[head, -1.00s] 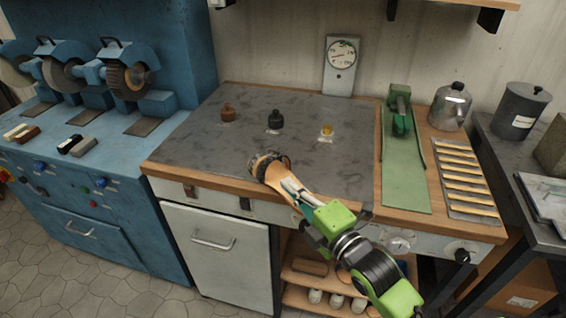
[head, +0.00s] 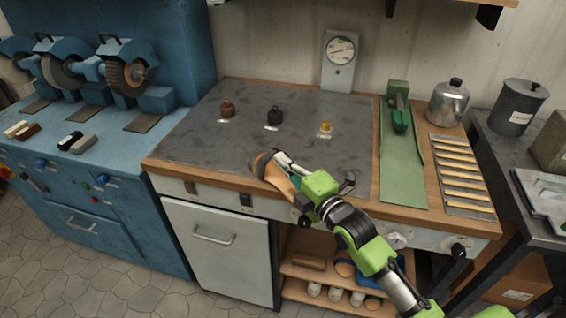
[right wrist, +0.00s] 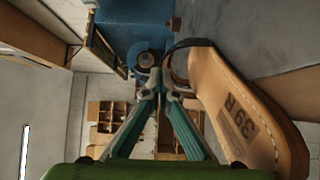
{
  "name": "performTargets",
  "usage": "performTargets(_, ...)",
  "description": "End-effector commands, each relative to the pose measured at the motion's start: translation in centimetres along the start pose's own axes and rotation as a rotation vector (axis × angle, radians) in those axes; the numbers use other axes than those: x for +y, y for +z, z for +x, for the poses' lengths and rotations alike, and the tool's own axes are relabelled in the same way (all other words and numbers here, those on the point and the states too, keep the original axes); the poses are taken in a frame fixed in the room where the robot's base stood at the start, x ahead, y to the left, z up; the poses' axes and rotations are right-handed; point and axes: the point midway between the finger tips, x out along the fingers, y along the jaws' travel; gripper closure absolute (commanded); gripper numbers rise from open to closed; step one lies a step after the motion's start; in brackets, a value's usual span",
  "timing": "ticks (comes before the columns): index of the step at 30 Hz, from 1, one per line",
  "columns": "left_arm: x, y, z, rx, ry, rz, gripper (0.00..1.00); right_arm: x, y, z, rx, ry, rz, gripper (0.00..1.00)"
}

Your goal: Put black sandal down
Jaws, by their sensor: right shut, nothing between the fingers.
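The sandal (head: 274,174) is at the front edge of the grey worktop, left of my right gripper. In the right wrist view its tan sole (right wrist: 235,105) faces the camera, marked "39 R", with dark straps at its far end. My right gripper (head: 281,158) is shut. In the right wrist view its fingertips (right wrist: 161,90) meet with nothing between them, and the sandal lies just right of them. I cannot tell whether the sandal touches a finger or rests fully on the worktop. My left gripper is not in view.
The grey worktop (head: 205,150) is largely clear. A brown (head: 227,109), a black (head: 274,117) and a yellow knobbed piece (head: 325,127) stand farther back. A green strip with a tool (head: 403,170) lies right. Shelves below hold shoe forms (head: 335,294).

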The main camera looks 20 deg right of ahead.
Motion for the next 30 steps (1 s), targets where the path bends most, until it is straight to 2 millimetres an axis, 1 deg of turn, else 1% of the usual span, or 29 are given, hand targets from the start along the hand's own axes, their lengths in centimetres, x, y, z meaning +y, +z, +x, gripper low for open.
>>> performTargets(7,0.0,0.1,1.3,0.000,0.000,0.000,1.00,-0.1,3.8,3.8,-0.001,0.002,-0.010,1.00)
performTargets(12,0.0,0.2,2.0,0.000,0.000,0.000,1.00,-0.1,5.8,5.8,-0.001,0.001,-0.006,1.00)
performTargets(17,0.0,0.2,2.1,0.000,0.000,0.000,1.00,0.0,6.5,6.4,-0.001,0.001,-0.002,1.00)
performTargets(30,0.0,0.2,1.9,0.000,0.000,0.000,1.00,0.1,6.4,6.3,-0.001,0.000,0.000,1.00)
